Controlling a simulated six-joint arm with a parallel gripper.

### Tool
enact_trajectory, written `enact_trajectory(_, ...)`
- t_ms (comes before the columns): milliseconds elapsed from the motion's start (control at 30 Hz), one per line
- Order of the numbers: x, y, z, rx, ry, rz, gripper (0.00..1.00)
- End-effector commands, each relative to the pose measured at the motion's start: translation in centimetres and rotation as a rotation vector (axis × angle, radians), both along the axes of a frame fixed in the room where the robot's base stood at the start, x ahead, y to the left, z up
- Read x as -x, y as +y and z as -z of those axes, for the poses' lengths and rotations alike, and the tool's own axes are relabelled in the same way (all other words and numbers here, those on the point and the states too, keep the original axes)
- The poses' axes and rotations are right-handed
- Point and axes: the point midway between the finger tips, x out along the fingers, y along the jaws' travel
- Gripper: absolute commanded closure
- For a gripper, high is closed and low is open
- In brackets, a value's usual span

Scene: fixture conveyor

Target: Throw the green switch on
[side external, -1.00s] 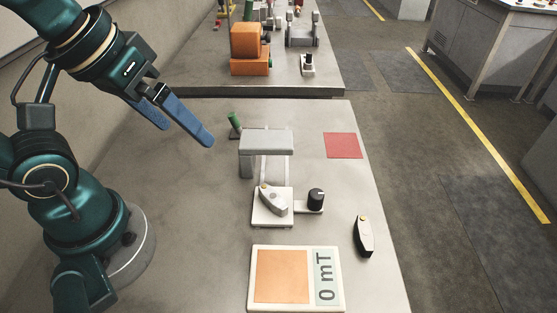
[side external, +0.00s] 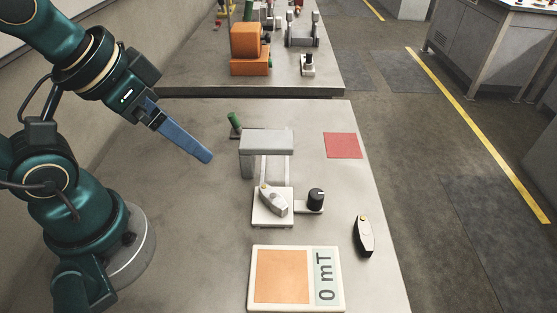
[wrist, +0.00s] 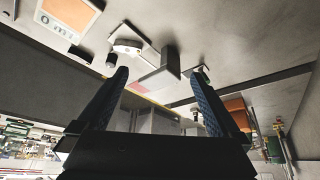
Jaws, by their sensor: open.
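The green switch (side external: 234,120) is a short green lever tilted to the left, standing behind the grey bridge-shaped block (side external: 266,143). It shows small and dark in the wrist view (wrist: 204,71), near the tip of the right-hand finger. My gripper (side external: 208,157) is in the air to the left of the grey block and in front of the switch, apart from both. In the wrist view my two blue fingers (wrist: 161,77) are spread wide with nothing between them. In the side view one finger covers the other.
A white base with a grey lever (side external: 273,203) and a black knob (side external: 316,198) stand in front of the grey block. A meter reading "0 mT" (side external: 327,272), a black rocker piece (side external: 364,237) and a red square (side external: 343,145) are nearby. The table's left part is clear.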

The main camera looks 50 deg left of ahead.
Motion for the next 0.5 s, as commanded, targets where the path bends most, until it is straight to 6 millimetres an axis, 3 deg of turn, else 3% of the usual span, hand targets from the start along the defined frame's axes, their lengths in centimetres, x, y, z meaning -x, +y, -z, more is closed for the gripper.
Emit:
enact_trajectory(333,0.00,0.00,0.00,0.000,0.000,0.000,0.00)
enact_trajectory(433,0.03,0.01,0.01,-0.006,0.001,0.011,0.38)
enact_trajectory(467,0.11,0.00,0.05,-0.011,0.006,0.021,0.45)
enact_trajectory(500,0.24,-0.03,0.05,-0.021,0.013,0.043,0.45)
